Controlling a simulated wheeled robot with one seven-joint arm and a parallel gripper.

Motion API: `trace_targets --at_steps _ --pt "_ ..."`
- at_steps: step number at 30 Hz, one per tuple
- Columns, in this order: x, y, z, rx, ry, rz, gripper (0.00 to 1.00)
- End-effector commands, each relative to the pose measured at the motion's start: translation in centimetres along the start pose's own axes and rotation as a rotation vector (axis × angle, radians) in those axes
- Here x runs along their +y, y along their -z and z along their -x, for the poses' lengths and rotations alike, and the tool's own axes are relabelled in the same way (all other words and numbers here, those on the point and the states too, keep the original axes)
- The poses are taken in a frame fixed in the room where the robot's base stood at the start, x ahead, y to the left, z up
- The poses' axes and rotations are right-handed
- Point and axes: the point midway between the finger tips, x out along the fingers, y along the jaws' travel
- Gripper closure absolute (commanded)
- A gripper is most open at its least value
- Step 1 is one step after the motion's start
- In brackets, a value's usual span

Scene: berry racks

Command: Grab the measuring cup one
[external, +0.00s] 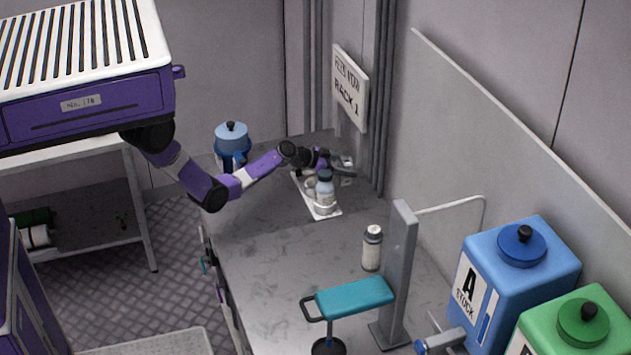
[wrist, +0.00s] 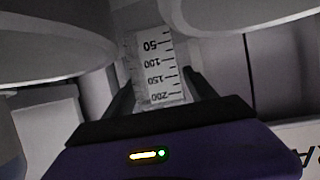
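In the wrist view, a pale measuring cup (wrist: 155,68) with a black scale, marked 50 to 200 and appearing upside down, lies between the two dark fingers of my gripper (wrist: 163,88). The fingers flank the cup closely, and I cannot tell whether they press on it. In the external view, my gripper (external: 343,164) is low at the back of the counter, at the far end of a white tray (external: 328,213). The cup cannot be made out clearly there.
A blue-grey capped bottle (external: 325,193) stands on the tray, close to my gripper. A blue-lidded container (external: 231,140) stands left of my forearm. The sign (external: 350,85) and wall are just behind.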

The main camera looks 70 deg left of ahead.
Motion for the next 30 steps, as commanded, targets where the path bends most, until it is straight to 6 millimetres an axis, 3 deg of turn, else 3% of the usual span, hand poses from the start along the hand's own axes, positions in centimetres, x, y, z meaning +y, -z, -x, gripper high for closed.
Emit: trace_targets --at_steps 1,6,8,20,26,30 --pt "0.0 0.0 0.0 0.0 0.0 0.0 0.47" --pt "0.0 0.0 0.0 0.0 0.0 0.0 0.81" --pt "0.0 0.0 0.0 0.0 0.0 0.0 0.89" --pt "0.0 0.9 0.3 0.002 0.0 0.0 0.89" --pt "-0.1 3.9 1.6 0.005 0.001 -0.004 0.89" --pt "-0.1 7.6 3.1 0.006 0.002 -0.005 0.89"
